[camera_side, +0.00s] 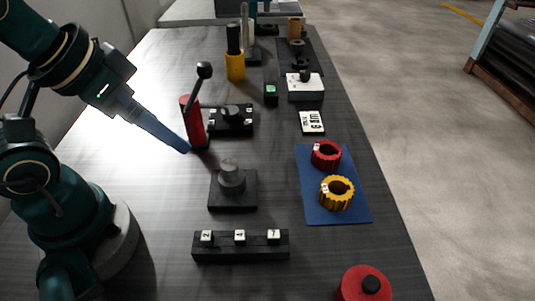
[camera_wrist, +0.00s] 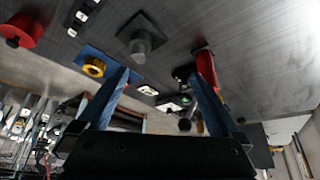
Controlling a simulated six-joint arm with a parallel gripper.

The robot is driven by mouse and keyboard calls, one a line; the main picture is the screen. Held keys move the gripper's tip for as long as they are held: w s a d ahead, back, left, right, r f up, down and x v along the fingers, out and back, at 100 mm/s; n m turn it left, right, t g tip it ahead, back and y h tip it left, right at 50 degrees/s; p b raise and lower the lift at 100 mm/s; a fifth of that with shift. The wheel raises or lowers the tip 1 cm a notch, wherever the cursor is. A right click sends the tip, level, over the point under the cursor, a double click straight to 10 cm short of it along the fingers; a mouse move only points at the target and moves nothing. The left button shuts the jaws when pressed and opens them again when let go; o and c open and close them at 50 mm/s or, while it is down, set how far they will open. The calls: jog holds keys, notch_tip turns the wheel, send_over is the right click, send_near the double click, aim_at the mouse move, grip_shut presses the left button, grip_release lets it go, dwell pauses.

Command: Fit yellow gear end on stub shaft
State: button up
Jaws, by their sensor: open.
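The yellow gear (camera_side: 337,193) is a toothed ring with a centre hole. It lies flat on the near part of a blue mat (camera_side: 316,216), and it also shows in the wrist view (camera_wrist: 94,67). The stub shaft (camera_side: 231,178) is a short grey post standing on a dark square base, left of the mat; the wrist view shows it too (camera_wrist: 140,44). Its top is bare. My gripper (camera_side: 186,149) has blue fingers and is open and empty, up and left of the stub shaft near the red lever stand. In the wrist view the fingers (camera_wrist: 165,85) are spread apart.
A red gear (camera_side: 326,155) lies behind the yellow one on the mat. A red lever stand (camera_side: 194,120) with a black knob stands beside my gripper. A numbered black block (camera_side: 240,246) and a red knobbed cylinder (camera_side: 363,286) are in front. Table is clear between the shaft and mat.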

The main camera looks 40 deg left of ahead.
dwell(0.5)
jog(key=w+r+n+t, duration=0.1)
jog(key=w+r, duration=0.4)
jog(key=w, duration=0.1)
jog(key=m+g, duration=0.2)
jog(key=g, duration=0.1)
send_over(337, 185)
jog(key=s+a, duration=0.1)
jog(key=s, duration=0.1)
notch_tip(337, 185, down, 10)
jog(key=shift+m+g+h, duration=0.3)
jog(key=shift+m, duration=0.3)
jog(key=f, duration=0.1)
jog(key=d+f, duration=0.1)
jog(key=f, duration=0.1)
jog(key=s+f, duration=0.1)
jog(key=shift+s+d+f, duration=0.1)
jog(key=shift+d+f, duration=0.1)
jog(key=shift+x, duration=2.45)
